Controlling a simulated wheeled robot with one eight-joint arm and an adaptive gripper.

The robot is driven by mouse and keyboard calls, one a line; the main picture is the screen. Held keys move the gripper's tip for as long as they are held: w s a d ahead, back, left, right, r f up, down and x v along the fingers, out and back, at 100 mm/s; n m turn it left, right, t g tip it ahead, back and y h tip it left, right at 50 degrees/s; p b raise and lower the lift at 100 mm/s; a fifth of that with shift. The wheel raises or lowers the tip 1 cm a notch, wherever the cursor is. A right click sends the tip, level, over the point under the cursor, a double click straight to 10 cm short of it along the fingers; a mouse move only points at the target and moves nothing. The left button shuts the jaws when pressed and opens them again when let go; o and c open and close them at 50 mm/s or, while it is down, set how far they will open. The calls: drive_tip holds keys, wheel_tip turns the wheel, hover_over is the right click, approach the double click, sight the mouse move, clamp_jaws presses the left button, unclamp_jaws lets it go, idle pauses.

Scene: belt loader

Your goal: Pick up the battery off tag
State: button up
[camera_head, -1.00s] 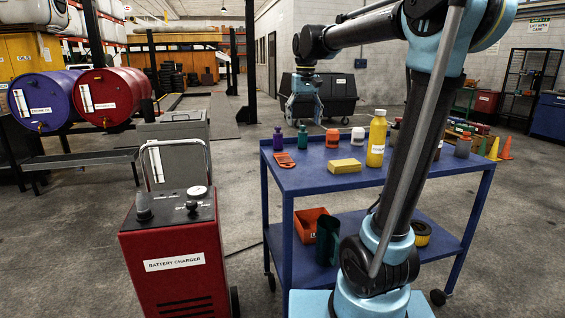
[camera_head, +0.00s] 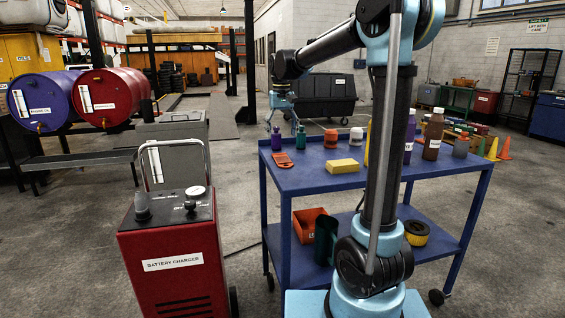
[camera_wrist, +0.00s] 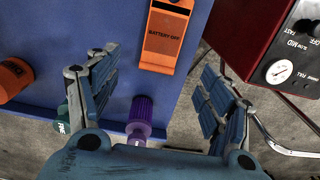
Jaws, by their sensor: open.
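The battery off tag (camera_head: 283,160) is a flat orange tag lying near the left edge of the blue cart's top shelf (camera_head: 305,174). In the wrist view the tag (camera_wrist: 163,38) shows black "BATTERY OFF" lettering and a slot at its upper end. My gripper (camera_head: 283,121) is above the cart's far left corner in the head view. In the wrist view my gripper (camera_wrist: 158,85) is open and empty, its fingers spread wide. The tag lies beyond the fingertips, roughly in line with the gap between them, and is not touched.
A purple bottle (camera_wrist: 141,112) shows between the fingers, and a green bottle (camera_wrist: 64,114) by the left finger. An orange-capped item (camera_head: 331,138) and a yellow block (camera_head: 342,166) stand nearby. The red battery charger (camera_head: 172,250) is left of the cart.

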sight(282, 158)
drive_tip(key=shift+s+f, duration=0.15)
drive_tip(key=shift+f, duration=2.05)
drive_tip(key=shift+s+f, duration=0.15)
drive_tip(key=shift+f, duration=2)
drive_tip(key=c, duration=1.1)
